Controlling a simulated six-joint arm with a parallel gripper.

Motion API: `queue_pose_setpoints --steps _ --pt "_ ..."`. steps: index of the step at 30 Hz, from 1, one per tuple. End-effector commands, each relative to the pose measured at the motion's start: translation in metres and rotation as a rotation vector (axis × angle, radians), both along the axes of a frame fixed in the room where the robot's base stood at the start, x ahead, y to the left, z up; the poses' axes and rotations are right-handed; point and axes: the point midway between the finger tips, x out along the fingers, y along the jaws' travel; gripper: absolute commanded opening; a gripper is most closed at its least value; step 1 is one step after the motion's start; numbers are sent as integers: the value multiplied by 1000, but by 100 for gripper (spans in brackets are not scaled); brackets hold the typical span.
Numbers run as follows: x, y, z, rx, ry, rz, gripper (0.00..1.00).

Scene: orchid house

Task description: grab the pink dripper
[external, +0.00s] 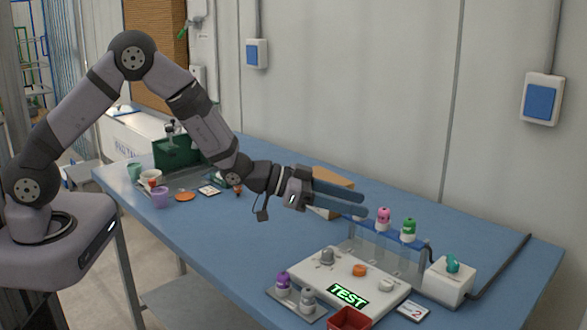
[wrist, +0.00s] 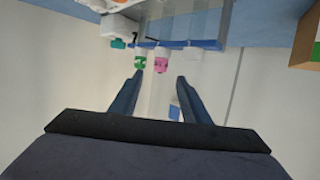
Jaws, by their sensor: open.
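In the wrist view the pink dripper (wrist: 161,63) appears upside down, just beyond and between the fingertips. My gripper (external: 364,204) is open and empty, its fingers pointing toward the pink dripper from the left at about its height. In the wrist view my gripper (wrist: 160,79) shows both fingers apart. A green dripper (external: 408,229) stands in the same rack, close beside the pink one.
A white box with a teal top (external: 449,282) stands right of the rack. A white board (external: 328,283) with a TEST display lies in front. A purple dripper (external: 283,283) stands on a grey tray, beside a red bin (external: 350,320). A cardboard box (external: 331,180) is behind my gripper.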

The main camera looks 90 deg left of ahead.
Motion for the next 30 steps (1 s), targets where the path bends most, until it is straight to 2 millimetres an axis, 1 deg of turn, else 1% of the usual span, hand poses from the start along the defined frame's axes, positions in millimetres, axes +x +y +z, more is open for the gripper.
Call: queue_pose_setpoints --steps 14,18,25,26,27,29,30 --pt "42 0 -12 1 0 -1 43" --pt "46 0 -15 0 0 0 43" --pt "47 1 -15 0 0 0 43" --pt "47 1 -15 0 0 0 38" --pt "47 1 -15 0 0 0 28" --pt "46 1 -15 0 0 0 14" --pt "46 1 -15 0 0 0 4"
